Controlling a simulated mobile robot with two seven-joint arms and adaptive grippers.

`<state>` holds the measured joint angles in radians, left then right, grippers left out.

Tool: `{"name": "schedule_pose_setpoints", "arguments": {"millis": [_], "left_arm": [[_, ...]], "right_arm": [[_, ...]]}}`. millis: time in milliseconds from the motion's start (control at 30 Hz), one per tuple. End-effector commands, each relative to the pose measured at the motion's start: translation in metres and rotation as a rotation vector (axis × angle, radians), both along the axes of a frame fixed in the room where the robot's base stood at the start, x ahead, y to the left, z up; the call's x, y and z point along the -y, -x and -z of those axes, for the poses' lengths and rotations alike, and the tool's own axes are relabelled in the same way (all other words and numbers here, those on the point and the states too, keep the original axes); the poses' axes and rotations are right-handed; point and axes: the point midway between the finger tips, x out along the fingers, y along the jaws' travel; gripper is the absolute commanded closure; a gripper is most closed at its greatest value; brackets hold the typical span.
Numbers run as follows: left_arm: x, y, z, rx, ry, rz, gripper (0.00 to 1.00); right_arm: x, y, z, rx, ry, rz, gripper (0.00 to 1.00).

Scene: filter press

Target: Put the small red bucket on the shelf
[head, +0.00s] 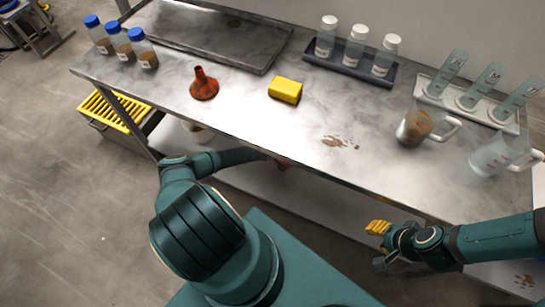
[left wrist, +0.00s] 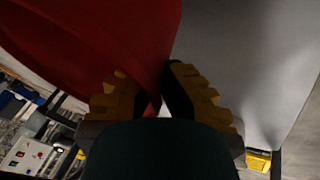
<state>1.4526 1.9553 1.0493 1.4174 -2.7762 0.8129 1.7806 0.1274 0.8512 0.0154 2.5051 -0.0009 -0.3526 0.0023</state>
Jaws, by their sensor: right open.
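The small red bucket (left wrist: 110,30) fills the upper left of the left wrist view, seen very close and in shade. My left gripper (left wrist: 155,85) has its yellow-ribbed fingers on either side of the bucket's wall, near its edge, and appears shut on it. In the head view my left arm reaches under the table's front edge, and the left gripper is hidden there; only a small reddish patch shows near it. The lower shelf (head: 315,203) shows as a pale surface below the tabletop. My right gripper (head: 380,245) is open and empty in front of the table at the right.
The metal tabletop (head: 250,105) holds a red funnel (head: 204,84), a yellow sponge (head: 285,90), blue-capped bottles (head: 117,41), a dark tray (head: 210,32), white-capped bottles (head: 355,47), cylinders (head: 482,86) and two jugs (head: 416,127). A yellow-topped crate (head: 112,110) stands at the left.

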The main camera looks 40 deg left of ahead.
Motion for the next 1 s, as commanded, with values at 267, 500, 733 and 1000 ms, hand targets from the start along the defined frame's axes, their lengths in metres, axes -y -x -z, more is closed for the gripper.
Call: {"name": "schedule_pose_setpoints", "arguments": {"millis": [267,500,733,1000], "left_arm": [[0.0,0.0,0.034,0.0,0.0,0.001,1.0],[0.0,0.0,0.033,0.001,-0.001,0.001,1.0],[0.0,0.0,0.036,0.0,0.0,0.001,0.77],[0.0,0.0,0.036,0.0,0.0,0.001,0.66]], "right_arm": [[0.0,-0.002,0.012,0.006,0.001,0.001,0.61],[0.0,-0.002,0.011,0.006,0.001,0.001,0.61],[0.0,-0.003,0.015,0.008,0.001,0.002,0.61],[0.0,-0.003,0.014,0.008,0.001,0.002,0.61]]}}
